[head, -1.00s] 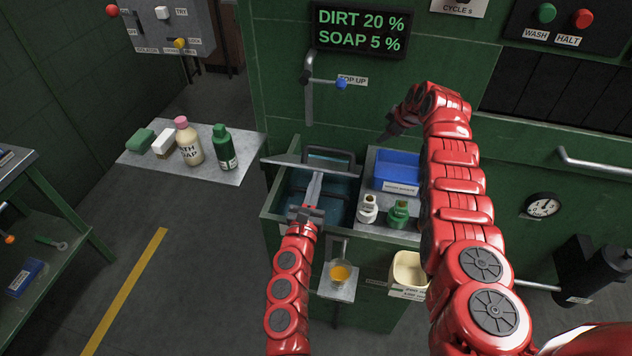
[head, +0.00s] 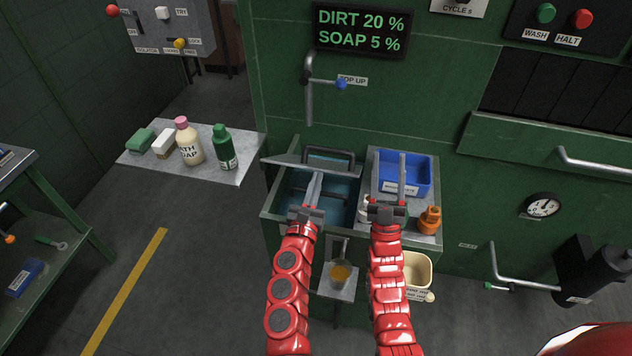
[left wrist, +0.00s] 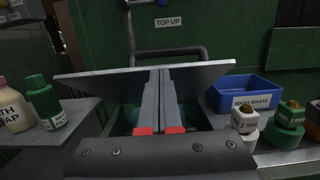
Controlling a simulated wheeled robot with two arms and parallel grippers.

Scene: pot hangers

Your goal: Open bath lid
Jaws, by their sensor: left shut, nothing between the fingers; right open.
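The bath lid (head: 283,162) is a flat grey plate at the back of the water bath (head: 277,205), raised at a tilt over the open basin. Blue-green water shows below it. In the left wrist view the lid (left wrist: 105,83) spans the middle, with a dark bar handle (left wrist: 170,52) beyond its upper edge. My left gripper (head: 316,176) is shut and empty, its fingers reaching over the basin to the lid; contact is unclear. My right gripper (head: 402,160) is open over the counter right of the bath, in front of the blue bin (head: 421,172).
A grey shelf (head: 240,165) at left holds a soap bottle (head: 189,145), a green bottle (head: 223,150) and blocks. An orange container (head: 430,220) stands right of my right gripper. Other containers there are partly hidden. A tap pipe (head: 309,95) hangs above the bath.

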